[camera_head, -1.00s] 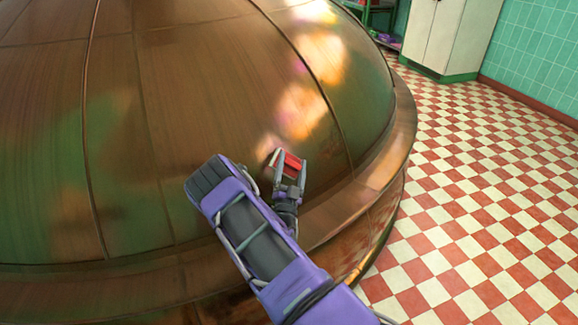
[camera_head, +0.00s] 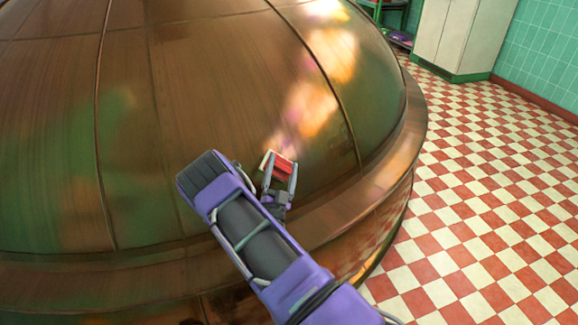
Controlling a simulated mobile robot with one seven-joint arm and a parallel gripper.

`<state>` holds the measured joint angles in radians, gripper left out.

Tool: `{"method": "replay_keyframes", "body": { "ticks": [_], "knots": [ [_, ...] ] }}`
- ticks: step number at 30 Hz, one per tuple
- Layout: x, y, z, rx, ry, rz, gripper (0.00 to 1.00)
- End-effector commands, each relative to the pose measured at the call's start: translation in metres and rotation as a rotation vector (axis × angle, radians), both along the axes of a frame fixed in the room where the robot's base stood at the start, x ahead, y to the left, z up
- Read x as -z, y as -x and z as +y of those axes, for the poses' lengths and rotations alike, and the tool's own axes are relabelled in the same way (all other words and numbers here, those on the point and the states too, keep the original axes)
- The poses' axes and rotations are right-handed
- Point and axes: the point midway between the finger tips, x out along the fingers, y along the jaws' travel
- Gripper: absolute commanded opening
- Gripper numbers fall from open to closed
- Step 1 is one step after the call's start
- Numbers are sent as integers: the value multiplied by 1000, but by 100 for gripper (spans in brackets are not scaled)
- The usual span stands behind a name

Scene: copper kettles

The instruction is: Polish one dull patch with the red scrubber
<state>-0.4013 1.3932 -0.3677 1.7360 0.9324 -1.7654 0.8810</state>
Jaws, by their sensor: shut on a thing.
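My gripper (camera_head: 279,174) is shut on the red scrubber (camera_head: 282,167), which shows between its fingers. The scrubber is at the lower front of the big copper kettle's dome (camera_head: 200,100); I cannot tell whether it touches the copper. Greenish dull patches show on the copper: one at the left (camera_head: 72,207), one higher (camera_head: 117,110), and a greenish area at the right (camera_head: 382,110). A bright band of reflections (camera_head: 312,108) runs down the dome above and right of the gripper.
The kettle's wide rim (camera_head: 385,178) curves below and right of my gripper. Red and white checkered floor (camera_head: 490,190) lies open at the right. A pale cabinet (camera_head: 463,38) and a green rack (camera_head: 392,15) stand at the back.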

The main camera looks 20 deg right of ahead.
Motion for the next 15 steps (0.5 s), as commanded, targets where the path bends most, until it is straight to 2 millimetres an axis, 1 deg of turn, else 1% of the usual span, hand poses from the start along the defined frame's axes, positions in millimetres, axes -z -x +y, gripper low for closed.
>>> {"method": "replay_keyframes", "body": {
  "ticks": [1, 3, 8, 15],
  "knots": [
    [0, 0, 5, -4, -1, 0, 26],
    [1, 0, 9, -5, -2, 1, 26],
    [1, 1, 14, -7, -3, 2, 26],
    [1, 6, 32, -7, -4, 2, 26]
  ]
}}
